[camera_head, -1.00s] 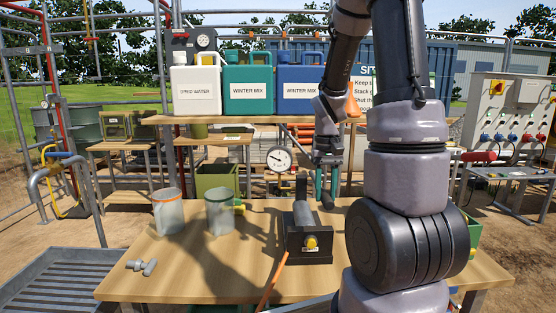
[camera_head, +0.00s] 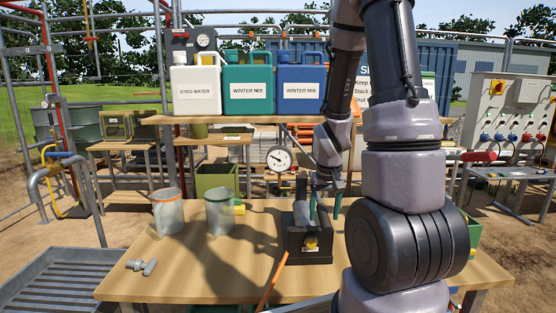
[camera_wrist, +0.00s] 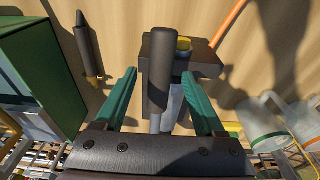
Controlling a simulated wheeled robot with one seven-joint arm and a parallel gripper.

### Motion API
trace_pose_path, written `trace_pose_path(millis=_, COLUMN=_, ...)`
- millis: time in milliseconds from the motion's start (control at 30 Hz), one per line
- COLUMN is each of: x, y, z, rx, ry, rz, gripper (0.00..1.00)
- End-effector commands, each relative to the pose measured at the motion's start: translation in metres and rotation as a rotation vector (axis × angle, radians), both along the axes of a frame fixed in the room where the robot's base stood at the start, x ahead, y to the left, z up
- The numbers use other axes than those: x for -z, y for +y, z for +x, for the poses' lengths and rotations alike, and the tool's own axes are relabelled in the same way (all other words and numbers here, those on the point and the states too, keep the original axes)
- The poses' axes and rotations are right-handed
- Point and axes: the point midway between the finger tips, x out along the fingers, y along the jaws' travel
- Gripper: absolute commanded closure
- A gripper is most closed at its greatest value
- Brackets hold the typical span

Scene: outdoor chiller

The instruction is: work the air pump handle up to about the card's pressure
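The air pump (camera_head: 310,245) stands on the wooden bench, a dark block with a yellow knob and a grey barrel behind it. Its dark handle (camera_wrist: 160,85) shows in the wrist view between my gripper's green fingers, with gaps on both sides. My gripper (camera_head: 325,205) is over the back of the pump in the head view; its fingers are apart (camera_wrist: 160,100) and not closed on the handle. A round white pressure gauge (camera_head: 278,159) stands behind the pump; its needle points left, but the figures are too small to read. I cannot make out the card.
Two clear beakers, one with an orange band (camera_head: 168,212) and one greenish (camera_head: 219,210), stand left of the pump. Grey pipe fittings (camera_head: 142,267) lie at the bench's left. An orange hose (camera_head: 273,282) runs from the pump to the front edge. Jugs (camera_head: 248,90) stand on the shelf behind.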

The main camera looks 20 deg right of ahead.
Motion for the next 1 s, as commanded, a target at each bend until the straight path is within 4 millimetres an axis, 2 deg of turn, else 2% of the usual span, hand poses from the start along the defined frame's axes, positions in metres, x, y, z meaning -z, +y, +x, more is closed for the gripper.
trace_pose_path(millis=33, x=0.000, y=0.000, z=0.000, rx=0.000, ry=0.001, rz=0.000, gripper=0.13)
trace_pose_path(millis=67, x=0.000, y=0.000, z=0.000, rx=0.000, ry=0.001, rz=0.000, gripper=0.02)
trace_pose_path(millis=100, x=0.000, y=0.000, z=0.000, rx=0.000, ry=0.001, rz=0.000, gripper=0.00)
trace_pose_path(millis=367, x=-0.002, y=0.000, z=0.000, rx=-0.001, ry=0.000, rz=0.000, gripper=0.00)
trace_pose_path(millis=800, x=-0.053, y=0.002, z=-0.007, rx=-0.001, ry=-0.004, rz=0.000, gripper=0.00)
trace_pose_path(millis=1000, x=-0.068, y=0.003, z=-0.010, rx=-0.001, ry=0.000, rz=0.000, gripper=0.00)
